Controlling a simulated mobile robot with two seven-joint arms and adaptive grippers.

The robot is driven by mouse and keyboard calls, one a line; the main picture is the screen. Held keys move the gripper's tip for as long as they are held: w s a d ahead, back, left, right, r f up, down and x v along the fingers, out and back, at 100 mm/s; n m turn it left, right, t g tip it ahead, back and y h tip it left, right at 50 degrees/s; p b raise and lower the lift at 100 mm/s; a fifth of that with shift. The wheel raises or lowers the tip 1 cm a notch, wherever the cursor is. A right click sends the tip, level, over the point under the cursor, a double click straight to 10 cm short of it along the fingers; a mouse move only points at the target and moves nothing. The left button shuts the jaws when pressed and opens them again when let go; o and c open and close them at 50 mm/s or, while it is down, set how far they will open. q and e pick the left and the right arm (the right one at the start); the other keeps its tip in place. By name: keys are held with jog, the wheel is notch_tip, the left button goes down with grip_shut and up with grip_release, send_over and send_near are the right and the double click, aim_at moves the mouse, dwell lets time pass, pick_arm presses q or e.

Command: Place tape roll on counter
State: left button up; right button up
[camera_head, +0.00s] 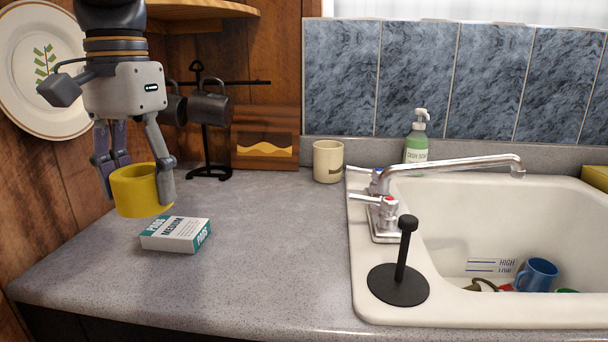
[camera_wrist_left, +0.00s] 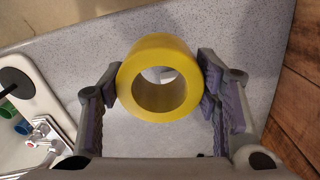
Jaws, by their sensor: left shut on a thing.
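The tape roll (camera_head: 136,190) is a thick yellow ring. My left gripper (camera_head: 136,180) is shut on it and holds it above the left part of the grey speckled counter (camera_head: 270,255). In the left wrist view the roll (camera_wrist_left: 160,48) sits between the two finger pads of the gripper (camera_wrist_left: 160,90), and a bit of white shows through its hole. The roll appears clear of the counter, up and to the left of a small white and teal box. My right gripper is not in view.
The small box (camera_head: 177,235) lies on the counter near the roll. A mug rack (camera_head: 207,140), a brown box (camera_head: 265,138) and a cream mug (camera_head: 328,161) stand at the back. A black holder (camera_head: 398,284) stands on the sink's rim (camera_head: 470,315). The counter's middle is clear.

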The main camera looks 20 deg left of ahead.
pick_arm(q)
jog(key=w+d+f, duration=0.3)
jog(key=w+f, duration=0.1)
jog(key=w, duration=0.4)
send_over(236, 246)
notch_tip(236, 246, down, 6)
jog(key=shift+r, duration=0.2)
notch_tip(236, 246, down, 2)
jog(key=shift+f, duration=0.45)
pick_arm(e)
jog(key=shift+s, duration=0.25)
pick_arm(q)
jog(key=shift+f, duration=0.1)
jog(key=o, duration=0.9)
jog(key=shift+f, duration=0.1)
jog(key=shift+o, duration=0.2)
